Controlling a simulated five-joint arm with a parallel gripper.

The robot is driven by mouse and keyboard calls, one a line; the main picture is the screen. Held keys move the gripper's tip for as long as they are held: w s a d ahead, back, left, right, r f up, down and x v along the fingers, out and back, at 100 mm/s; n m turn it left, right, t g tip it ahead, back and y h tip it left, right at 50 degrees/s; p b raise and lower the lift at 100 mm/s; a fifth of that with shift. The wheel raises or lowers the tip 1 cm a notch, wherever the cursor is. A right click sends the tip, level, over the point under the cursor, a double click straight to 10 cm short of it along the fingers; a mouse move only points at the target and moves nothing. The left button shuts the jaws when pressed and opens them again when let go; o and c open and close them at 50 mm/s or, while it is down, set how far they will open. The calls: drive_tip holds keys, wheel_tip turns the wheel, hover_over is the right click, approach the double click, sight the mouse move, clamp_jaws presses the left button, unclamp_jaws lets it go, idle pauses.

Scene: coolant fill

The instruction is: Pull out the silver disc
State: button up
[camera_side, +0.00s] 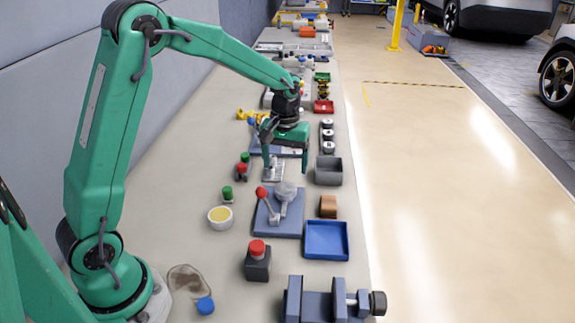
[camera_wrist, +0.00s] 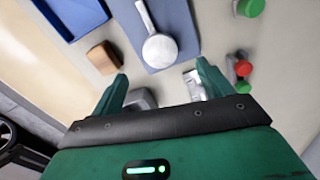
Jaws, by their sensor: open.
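The silver disc (camera_side: 286,190) sits on a blue-grey base plate (camera_side: 290,226) in the middle of the bench, with a narrower silver part running from it toward the side camera. In the wrist view the disc (camera_wrist: 160,48) shows as a pale round piece with a narrow stem, just beyond the fingertips. My gripper (camera_side: 285,168) is open and empty, fingers pointing down, a little beyond the disc as seen from the side. In the wrist view my gripper (camera_wrist: 162,72) has its fingers spread either side of the disc's line, apart from it.
A red-knobbed lever (camera_side: 262,192) stands on the same plate, left of the disc. A blue tray (camera_side: 327,240), a brown block (camera_side: 328,206) and a grey bin (camera_side: 328,170) line the right. Red and green knobs (camera_side: 243,168) stand left. A small silver piece (camera_wrist: 194,85) lies near one finger.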

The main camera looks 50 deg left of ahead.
sight(285, 189)
drive_tip(key=shift+f, duration=0.1)
drive_tip(key=shift+f, duration=3.8)
drive_tip(key=c, duration=0.9)
drive_tip(key=shift+o, duration=1.2)
drive_tip(key=shift+c, duration=1.1)
drive_tip(key=shift+r, duration=0.55)
